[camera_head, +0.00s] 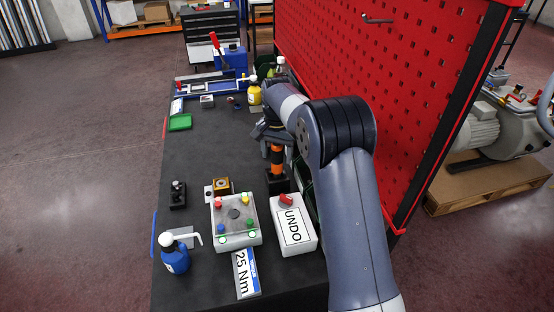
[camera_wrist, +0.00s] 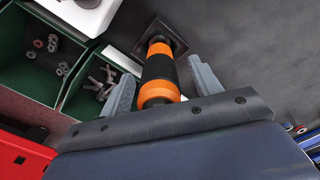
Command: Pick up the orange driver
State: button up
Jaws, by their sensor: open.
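The orange driver (camera_head: 276,160) has an orange body with a black middle band and stands upright in a black square base on the dark table. In the wrist view the orange driver (camera_wrist: 158,72) lies between the two grey fingers, with its lower end at the black base (camera_wrist: 178,36). My gripper (camera_wrist: 163,85) is open, with one finger on each side of the driver. A gap shows on the right; whether the left finger touches cannot be told. In the head view my gripper (camera_head: 274,138) is at the driver's upper part, partly hidden by my arm.
A white UNDO box (camera_head: 293,232) with a red knob stands just in front of the driver. A grey box (camera_head: 234,221) with coloured buttons is left of it. Green bins (camera_wrist: 88,80) with small metal parts are close by. The red perforated panel (camera_head: 385,80) rises on the right.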

jog(key=shift+f, duration=0.45)
jog(key=shift+r, duration=0.1)
jog(key=c, duration=1.2)
jog(key=shift+o, duration=0.2)
